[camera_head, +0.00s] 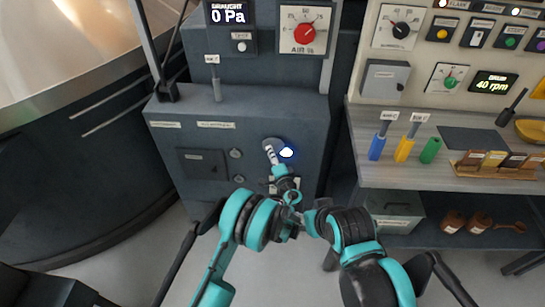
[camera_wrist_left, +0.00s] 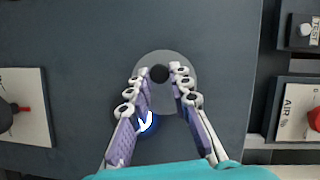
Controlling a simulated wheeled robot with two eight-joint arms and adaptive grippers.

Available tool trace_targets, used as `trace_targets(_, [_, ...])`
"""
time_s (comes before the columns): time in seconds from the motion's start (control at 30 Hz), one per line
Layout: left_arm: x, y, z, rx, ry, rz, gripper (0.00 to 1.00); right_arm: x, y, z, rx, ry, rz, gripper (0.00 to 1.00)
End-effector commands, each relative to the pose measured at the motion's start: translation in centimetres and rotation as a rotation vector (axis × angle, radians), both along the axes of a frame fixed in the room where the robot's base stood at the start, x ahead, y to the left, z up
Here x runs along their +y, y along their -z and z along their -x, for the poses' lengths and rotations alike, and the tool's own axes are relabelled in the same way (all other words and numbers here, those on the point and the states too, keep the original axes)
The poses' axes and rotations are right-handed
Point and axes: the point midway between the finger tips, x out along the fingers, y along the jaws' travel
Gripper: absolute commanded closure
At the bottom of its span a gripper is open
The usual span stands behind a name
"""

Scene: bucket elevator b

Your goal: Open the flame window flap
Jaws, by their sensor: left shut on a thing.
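The flame window flap is a round grey disc on the front of the dark cabinet, seen in the head view (camera_head: 274,142) and in the left wrist view (camera_wrist_left: 165,57). A small dark knob (camera_wrist_left: 160,73) stands on it. My left gripper (camera_head: 270,151) is at the disc; in the left wrist view its fingertips (camera_wrist_left: 160,75) close on the knob from both sides. A bright blue-white spot of the flame window (camera_wrist_left: 147,122) shows beside the disc, partly behind a finger; it also glows in the head view (camera_head: 287,152). My right gripper cannot be made out.
A dark panel (camera_head: 203,163) and two small round fittings are left of the flap on the cabinet. A lever (camera_head: 215,84) stands on the cabinet top. A grey bench (camera_head: 450,177) with coloured handles and samples is at the right.

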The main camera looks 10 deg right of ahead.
Motion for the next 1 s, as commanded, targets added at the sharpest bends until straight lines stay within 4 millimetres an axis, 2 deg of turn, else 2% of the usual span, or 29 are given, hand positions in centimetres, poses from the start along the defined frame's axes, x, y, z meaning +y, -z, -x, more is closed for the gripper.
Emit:
trace_targets(0.33, [0.07, -0.73, 0.0, -0.036, 0.001, -0.128, 1.0, 0.0, 0.0, 0.0, 0.0, 0.0, 0.0, 0.6])
trace_targets(0.87, [0.06, -0.9, -0.02, -0.043, 0.002, -0.149, 1.0, 0.0, 0.0, 0.0, 0.0, 0.0, 0.0, 0.6])
trace_targets(0.9, [0.06, -0.9, -0.02, -0.043, 0.002, -0.148, 0.73, 0.0, 0.0, 0.0, 0.0, 0.0, 0.0, 0.6])
trace_targets(0.97, [0.06, -0.9, -0.02, -0.043, 0.001, -0.148, 0.59, 0.0, 0.0, 0.0, 0.0, 0.0, 0.0, 0.6])
trace_targets(1.0, [0.07, -0.89, -0.02, -0.043, 0.001, -0.148, 0.59, 0.0, 0.0, 0.0, 0.0, 0.0, 0.0, 0.6])
